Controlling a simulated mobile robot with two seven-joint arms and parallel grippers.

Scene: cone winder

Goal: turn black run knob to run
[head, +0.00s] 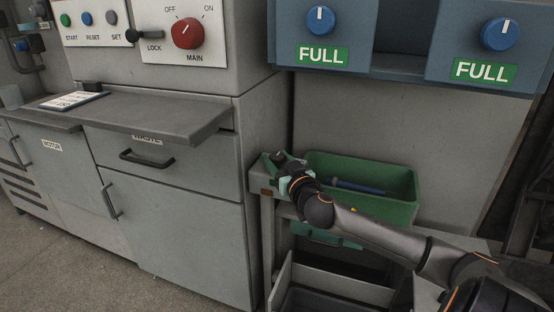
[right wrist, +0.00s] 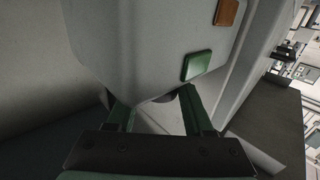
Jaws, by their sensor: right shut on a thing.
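The black run knob (head: 279,157) sits at the front left corner of the grey stand beside the green bin. My right gripper (head: 283,166) is at that corner and shut on the knob. In the right wrist view, the green fingers (right wrist: 160,104) stand on either side of a small dark rounded piece, partly hidden behind a pale grey housing (right wrist: 135,45). A green square (right wrist: 197,66) and an orange-brown square (right wrist: 227,12) are on that housing. I cannot read which way the knob points. My left gripper is not in view.
A green bin (head: 395,207) with a blue rod (head: 355,187) stands right behind my right arm. A grey cabinet (head: 190,225) with a jutting shelf (head: 170,118) is to the left. The red main knob (head: 187,33) and blue knobs (head: 320,20) are above.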

